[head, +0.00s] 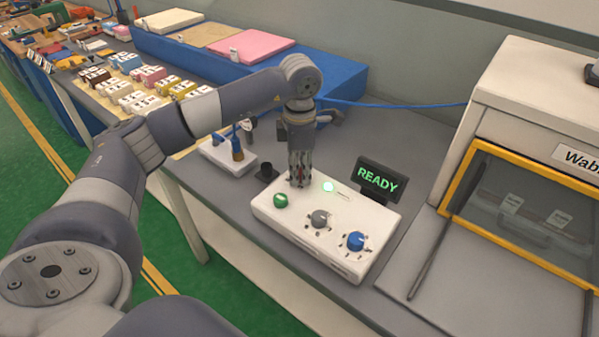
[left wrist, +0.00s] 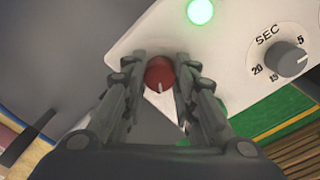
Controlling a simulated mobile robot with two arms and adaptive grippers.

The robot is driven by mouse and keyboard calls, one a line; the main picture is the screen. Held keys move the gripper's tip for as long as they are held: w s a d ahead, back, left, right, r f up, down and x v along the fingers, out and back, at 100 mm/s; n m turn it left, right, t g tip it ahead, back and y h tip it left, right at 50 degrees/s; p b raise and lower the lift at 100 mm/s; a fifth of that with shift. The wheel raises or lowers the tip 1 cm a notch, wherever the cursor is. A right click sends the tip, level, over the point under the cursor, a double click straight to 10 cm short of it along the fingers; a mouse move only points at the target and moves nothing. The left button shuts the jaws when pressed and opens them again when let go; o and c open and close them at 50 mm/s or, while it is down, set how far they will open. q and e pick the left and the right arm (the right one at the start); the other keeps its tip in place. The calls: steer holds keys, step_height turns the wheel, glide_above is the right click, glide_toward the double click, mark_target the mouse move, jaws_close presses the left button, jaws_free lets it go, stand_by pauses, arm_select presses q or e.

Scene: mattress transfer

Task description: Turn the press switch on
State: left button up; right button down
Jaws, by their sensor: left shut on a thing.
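The white control box (head: 278,221) sits on the grey bench. My left gripper (head: 299,181) points down at its far left corner and is shut on a red knob (left wrist: 159,72) with a white pointer mark, seen between the fingertips in the left wrist view. In the head view the fingers mostly hide this knob. A round lamp (head: 328,186) beside it glows green. A display (head: 377,180) behind the box reads READY in green. A green button (head: 280,200), a grey dial (head: 320,217) marked SEC in the left wrist view (left wrist: 288,60), and a blue dial (head: 356,240) are also on the box. My right gripper is not in view.
A cream press cabinet (head: 520,95) with a yellow-framed window stands at the right. A small white unit with a gauge (head: 225,157) and a short black cylinder (head: 266,172) are left of the box. A blue platform with foam slabs (head: 330,85) is behind.

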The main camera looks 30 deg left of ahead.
arm_select(q)
steer(key=shift+m+b, duration=0.35)
steer(key=shift+m, duration=0.55)
steer(key=shift+r, duration=0.1)
steer(key=o, duration=1.1)
steer(key=r, duration=1.2)
steer(key=shift+s+d, duration=0.1)
steer(key=shift+s, duration=0.15)
